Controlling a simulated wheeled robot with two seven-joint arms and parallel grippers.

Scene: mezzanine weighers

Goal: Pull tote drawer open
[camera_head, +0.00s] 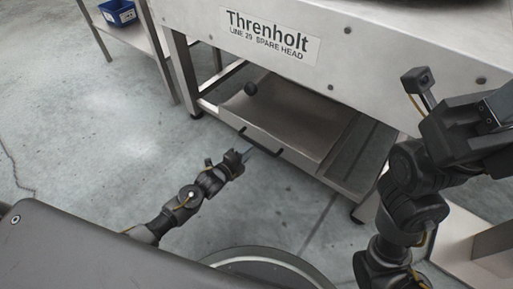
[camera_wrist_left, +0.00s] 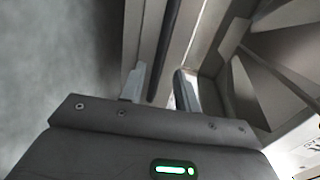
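The tote drawer (camera_head: 290,122) is a shallow grey metal tray low under the weigher, with a dark bar handle (camera_head: 262,144) along its front edge. My left gripper (camera_head: 248,154) is at this handle in the head view. In the left wrist view its two fingers (camera_wrist_left: 160,80) stand apart, and the dark handle bar (camera_wrist_left: 167,45) runs between them. A gap shows beside the bar, so the fingers do not look closed on it. My right gripper (camera_head: 492,112) is up at the right edge, away from the drawer; its fingertips cannot be made out.
The weigher's frame panel (camera_head: 370,62) with a "Threnholt" sign (camera_head: 271,36) overhangs the drawer. A blue bin (camera_head: 118,13) sits on a side bench. Floor (camera_head: 110,130) to the left is clear.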

